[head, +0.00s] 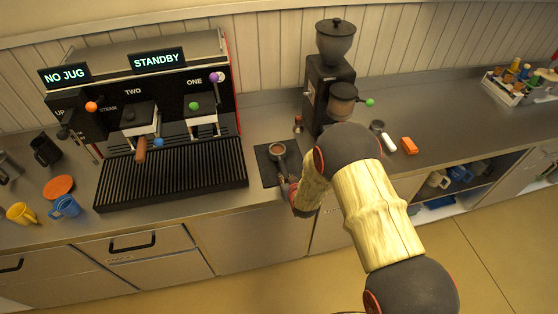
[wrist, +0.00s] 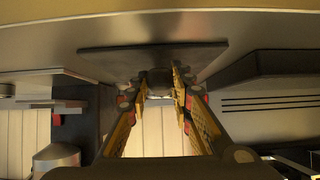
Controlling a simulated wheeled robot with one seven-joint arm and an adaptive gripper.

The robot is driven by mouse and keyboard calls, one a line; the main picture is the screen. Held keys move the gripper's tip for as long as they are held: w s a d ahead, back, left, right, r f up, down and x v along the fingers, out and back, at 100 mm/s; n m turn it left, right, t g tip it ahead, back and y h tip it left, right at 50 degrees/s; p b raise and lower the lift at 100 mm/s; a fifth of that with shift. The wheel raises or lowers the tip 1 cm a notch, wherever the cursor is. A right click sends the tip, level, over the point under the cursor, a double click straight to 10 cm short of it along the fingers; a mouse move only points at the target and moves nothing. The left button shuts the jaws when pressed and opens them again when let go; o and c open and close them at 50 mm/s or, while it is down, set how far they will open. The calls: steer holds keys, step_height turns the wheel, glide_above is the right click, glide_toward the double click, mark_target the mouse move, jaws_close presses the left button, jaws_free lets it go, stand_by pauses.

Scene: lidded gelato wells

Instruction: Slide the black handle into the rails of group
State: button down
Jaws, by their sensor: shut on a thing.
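A round portafilter basket (head: 277,148) with brown coffee in it is over the dark mat (head: 265,172), between the machine and the grinder. Its handle runs toward my gripper (head: 286,181), which is shut on it; the fingers and arm hide most of the handle. In the wrist view a dark end (wrist: 157,77) shows between the fingertips, in front of the mat (wrist: 105,60). The espresso machine (head: 230,85) is to the left. Group ONE (head: 203,122) looks empty below. Group TWO (head: 138,117) has a portafilter with a brown wooden handle (head: 141,150).
The grinder (head: 328,85) stands close behind the mat. A ribbed drip tray (head: 172,178) sticks out before the machine. Cups (head: 66,206) stand at the left. An orange block (head: 409,145) and a white item (head: 388,142) lie right of my arm.

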steer(key=shift+w+r, duration=0.1)
steer(key=shift+r, duration=0.05)
steer(key=shift+r+p, duration=1.25)
steer(key=shift+r, duration=1.45)
steer(key=shift+f, duration=0.1)
